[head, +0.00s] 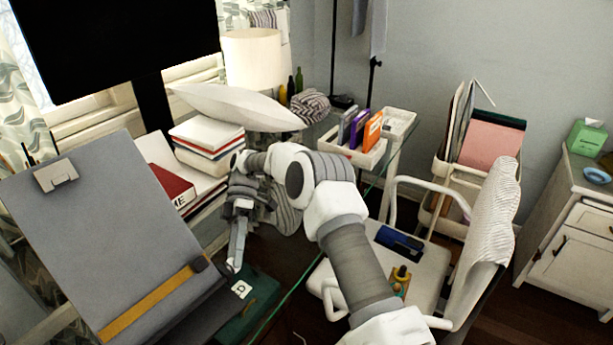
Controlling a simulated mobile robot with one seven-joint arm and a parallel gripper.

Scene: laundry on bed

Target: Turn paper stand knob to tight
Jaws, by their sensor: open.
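The paper stand (110,220) is a large tilted grey board at the left, with a metal clip (55,174) near its top edge. A wooden ledge (150,302) crosses its lower part. A small dark piece at the ledge's right end may be the knob (199,264); its setting cannot be told. My gripper (236,264) points down just right of the board's right edge, apart from that dark piece. It is open, with nothing seen between its fingers. The fingers show nearly edge-on, so the gap is hard to see.
Stacked books (205,143), a red book (172,186) and a pillow (236,106) lie behind my gripper. A green box (250,308) with a lettered card is below it. A white chair (422,270) stands right of my arm; a white cabinet (570,240) is farther right.

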